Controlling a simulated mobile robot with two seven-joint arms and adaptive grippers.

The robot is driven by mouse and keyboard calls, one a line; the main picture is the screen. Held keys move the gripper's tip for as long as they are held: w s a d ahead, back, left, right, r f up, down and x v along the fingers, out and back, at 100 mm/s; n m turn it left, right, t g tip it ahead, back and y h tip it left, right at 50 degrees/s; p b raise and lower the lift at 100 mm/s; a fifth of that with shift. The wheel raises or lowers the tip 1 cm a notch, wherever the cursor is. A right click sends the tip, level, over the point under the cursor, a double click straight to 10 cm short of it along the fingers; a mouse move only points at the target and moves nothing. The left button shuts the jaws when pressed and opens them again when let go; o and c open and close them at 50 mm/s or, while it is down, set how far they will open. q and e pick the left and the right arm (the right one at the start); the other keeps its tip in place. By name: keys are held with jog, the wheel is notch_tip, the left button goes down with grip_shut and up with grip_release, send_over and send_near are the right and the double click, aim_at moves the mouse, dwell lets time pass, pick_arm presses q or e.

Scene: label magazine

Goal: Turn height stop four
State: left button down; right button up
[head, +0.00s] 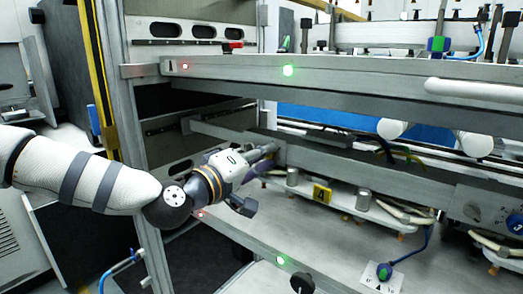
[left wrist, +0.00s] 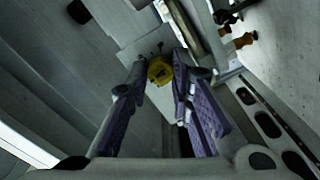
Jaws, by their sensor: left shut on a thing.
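A yellow tag marked 4 (head: 322,194) stands on the lower shelf in the head view, right of my left gripper (head: 268,160). My left arm reaches from the left into the frame opening. In the left wrist view, a small yellow knob (left wrist: 159,71) sits on a pale plate (left wrist: 140,43) with dark marks. The fingertips of the left gripper (left wrist: 161,70) are on either side of the knob and shut on it. In the head view the gripper hides this knob. I cannot read its turn angle. My right gripper is not in view.
A metal upright (head: 125,130) stands close to my left forearm. The upper beam (head: 350,77) passes above the gripper and the lower rail (head: 250,243) below it. A blue-green knob (head: 384,271) and a black knob (head: 302,282) are at the lower right.

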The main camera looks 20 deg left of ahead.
pick_arm(q)
jog(key=shift+m+p, duration=0.45)
jog(key=shift+m, duration=0.55)
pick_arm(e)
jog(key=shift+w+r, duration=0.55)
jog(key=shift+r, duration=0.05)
pick_arm(q)
jog(key=c, duration=1.4)
grip_release()
jog(key=v, duration=1.2)
